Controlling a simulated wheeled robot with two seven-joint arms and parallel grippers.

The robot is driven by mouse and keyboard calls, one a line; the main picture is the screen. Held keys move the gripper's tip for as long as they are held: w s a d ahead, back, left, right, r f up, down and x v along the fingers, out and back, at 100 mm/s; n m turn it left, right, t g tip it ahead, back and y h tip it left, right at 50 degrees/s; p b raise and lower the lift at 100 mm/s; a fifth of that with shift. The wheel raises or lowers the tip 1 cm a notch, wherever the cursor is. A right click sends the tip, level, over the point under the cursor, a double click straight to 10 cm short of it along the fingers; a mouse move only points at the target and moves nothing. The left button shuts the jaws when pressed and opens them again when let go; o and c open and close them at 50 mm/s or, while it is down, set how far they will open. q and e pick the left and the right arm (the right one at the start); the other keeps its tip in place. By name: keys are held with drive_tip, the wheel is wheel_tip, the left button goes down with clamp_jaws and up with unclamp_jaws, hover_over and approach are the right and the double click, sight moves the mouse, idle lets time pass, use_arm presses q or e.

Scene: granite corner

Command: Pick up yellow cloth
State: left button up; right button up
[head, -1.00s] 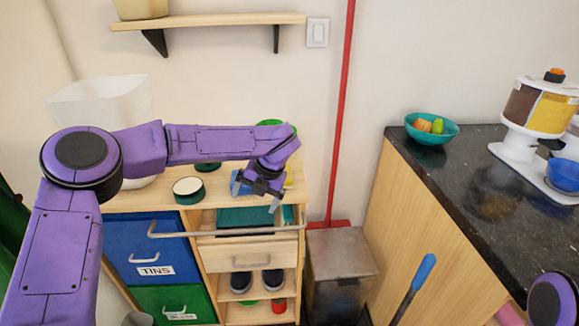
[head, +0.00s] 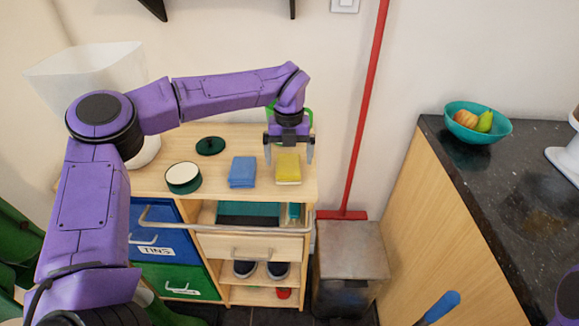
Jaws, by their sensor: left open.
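The yellow cloth (head: 288,168) lies folded on the wooden top of the cabinet, near its right end. My left gripper (head: 288,158) points down over the cloth with its two fingers apart, one toward each side of it. Nothing shows between the fingers except the cloth beneath or behind them. I cannot tell how far above the cloth the fingertips are. My right gripper is out of view; only a bit of purple arm shows at the lower right corner.
A folded blue cloth (head: 242,172) lies just left of the yellow one. A round tin (head: 183,178) and a dark green lid (head: 210,145) are further left. A green object (head: 304,116) stands behind my gripper. A metal rail (head: 230,231) runs along the cabinet front.

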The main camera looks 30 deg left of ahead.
use_arm(q)
drive_tip(key=shift+f, duration=0.9)
drive_tip(key=shift+s+f, duration=0.15)
drive_tip(key=shift+f, duration=0.3)
drive_tip(key=c, duration=1.1)
drive_tip(key=shift+c, duration=0.2)
drive_tip(key=shift+r, duration=0.15)
